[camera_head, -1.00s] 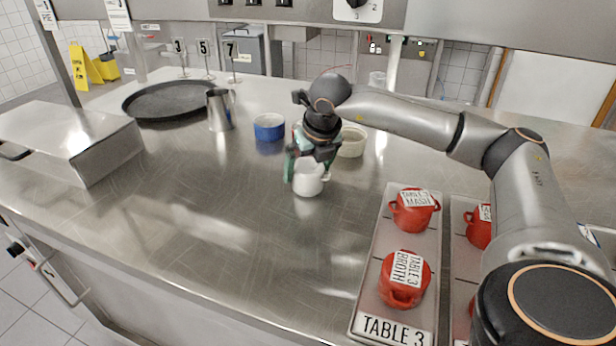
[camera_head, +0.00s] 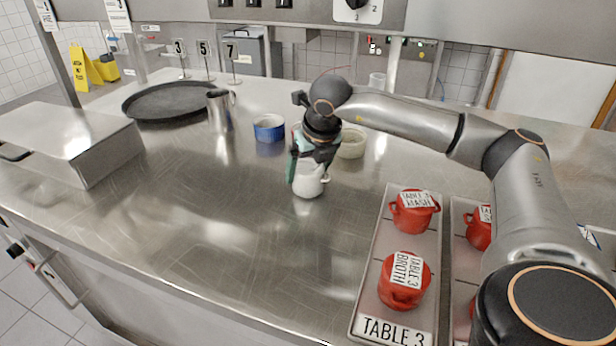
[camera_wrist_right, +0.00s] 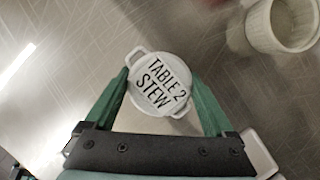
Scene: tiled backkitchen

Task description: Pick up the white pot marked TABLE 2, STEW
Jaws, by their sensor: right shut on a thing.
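The white pot (camera_head: 309,183) marked TABLE 2, STEW is upright at the middle of the steel counter. Its lettered lid shows in the right wrist view (camera_wrist_right: 160,84). My right gripper (camera_head: 308,172) comes down on it from above, and its two green fingers lie on opposite sides of the pot. It is shut on the pot. In the right wrist view the fingers (camera_wrist_right: 162,98) flank the lid. I cannot tell whether the pot's base touches the counter. My left gripper is not in view.
A cream bowl (camera_head: 351,143) and a blue bowl (camera_head: 269,128) stand just behind the pot. A steel jug (camera_head: 220,110) and black tray (camera_head: 170,101) are farther left. Red pots (camera_head: 405,281) stand on the TABLE 3 tray (camera_head: 427,250) at right. The counter's front left is clear.

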